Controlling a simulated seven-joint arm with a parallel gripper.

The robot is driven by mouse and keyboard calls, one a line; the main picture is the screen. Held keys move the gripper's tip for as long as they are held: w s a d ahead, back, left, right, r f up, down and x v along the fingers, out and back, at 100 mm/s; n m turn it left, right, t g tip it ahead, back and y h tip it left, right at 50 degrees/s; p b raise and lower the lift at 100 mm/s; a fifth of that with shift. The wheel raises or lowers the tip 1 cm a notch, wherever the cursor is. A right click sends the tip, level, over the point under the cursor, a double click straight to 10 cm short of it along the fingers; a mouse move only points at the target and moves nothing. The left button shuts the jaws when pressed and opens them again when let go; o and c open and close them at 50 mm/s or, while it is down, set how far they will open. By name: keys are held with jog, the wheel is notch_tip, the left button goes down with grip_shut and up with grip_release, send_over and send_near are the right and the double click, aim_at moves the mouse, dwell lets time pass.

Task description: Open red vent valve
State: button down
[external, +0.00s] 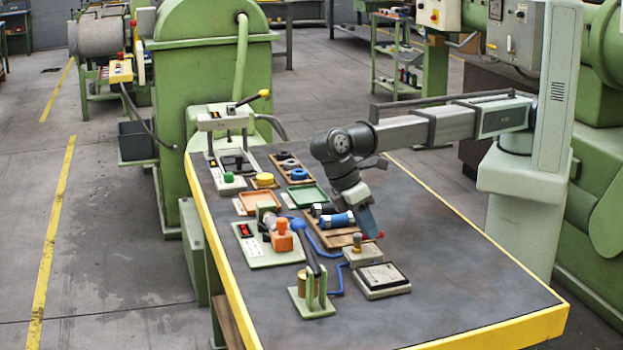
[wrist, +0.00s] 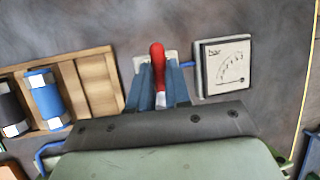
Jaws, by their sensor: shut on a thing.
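The red vent valve handle (wrist: 157,60) shows in the wrist view between the two blue-grey fingers of my gripper (wrist: 160,88). The gripper is shut on the handle. Its red tip sticks out past the fingers. The valve's pale base block (wrist: 171,57) is mostly hidden behind the fingers. In the external view my gripper (external: 370,224) reaches down at the valve. The red handle (external: 374,237) shows there as a small red tip beside the pale valve block (external: 362,257) with its brass fitting.
A pressure gauge (wrist: 225,66) stands right of the valve, joined by a blue hose. A wooden tray (wrist: 95,88) with blue and black cylinders lies left. A lever stand (external: 313,285) and an orange-knobbed fixture (external: 283,240) stand nearby. The table's right front is clear.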

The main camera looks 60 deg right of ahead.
dwell(0.3)
jog(key=c, duration=1.1)
grip_release()
jog(key=v, duration=0.7)
jog(key=shift+w+r, duration=0.15)
jog(key=shift+r, duration=0.1)
